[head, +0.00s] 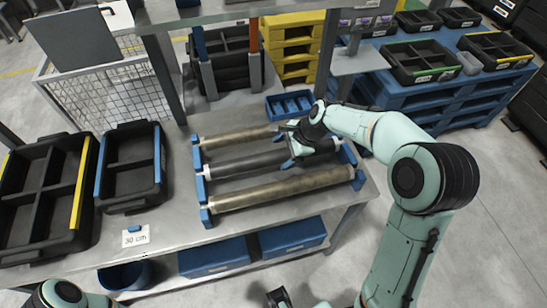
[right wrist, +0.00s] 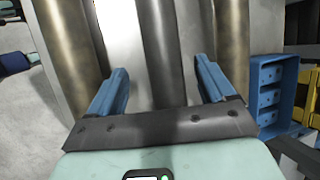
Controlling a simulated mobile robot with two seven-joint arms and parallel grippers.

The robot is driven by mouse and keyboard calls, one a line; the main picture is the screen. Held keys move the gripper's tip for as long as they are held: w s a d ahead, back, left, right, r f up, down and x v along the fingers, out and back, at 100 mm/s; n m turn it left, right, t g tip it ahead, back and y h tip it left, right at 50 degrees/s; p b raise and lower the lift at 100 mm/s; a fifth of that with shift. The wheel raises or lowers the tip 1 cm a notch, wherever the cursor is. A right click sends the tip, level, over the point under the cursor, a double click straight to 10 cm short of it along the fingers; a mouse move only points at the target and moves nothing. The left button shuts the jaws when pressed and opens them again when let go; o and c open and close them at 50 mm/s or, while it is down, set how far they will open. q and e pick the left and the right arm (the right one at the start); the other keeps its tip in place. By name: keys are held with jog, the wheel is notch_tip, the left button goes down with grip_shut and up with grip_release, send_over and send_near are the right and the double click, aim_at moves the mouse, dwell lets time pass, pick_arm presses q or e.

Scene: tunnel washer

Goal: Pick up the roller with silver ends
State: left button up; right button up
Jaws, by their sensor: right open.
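Three rollers lie side by side in blue holders on the metal table (head: 170,237). The middle one is a dark roller (head: 245,163) with pale ends; it also shows in the right wrist view (right wrist: 160,50). A brass-coloured roller (head: 238,138) lies behind it and another brass-coloured roller (head: 285,188) in front. I cannot tell surely which ends are silver. My right gripper (head: 291,153) is open over the right part of the dark roller. In the right wrist view its blue fingers (right wrist: 160,84) stand either side of the dark roller, with nothing gripped.
Black bins with a yellow edge (head: 40,200) and a blue edge (head: 132,165) stand left, near a "30 cm" card (head: 135,236). A small blue tray (head: 289,105) sits behind the rollers. Table posts and an overhead shelf rise at the back.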

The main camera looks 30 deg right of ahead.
aim_at(277, 154)
jog(key=x, duration=0.5)
jog(key=shift+w+r, duration=0.1)
jog(key=shift+w, duration=0.05)
grip_shut()
jog(key=shift+w+r, duration=0.1)
jog(key=shift+r, duration=0.05)
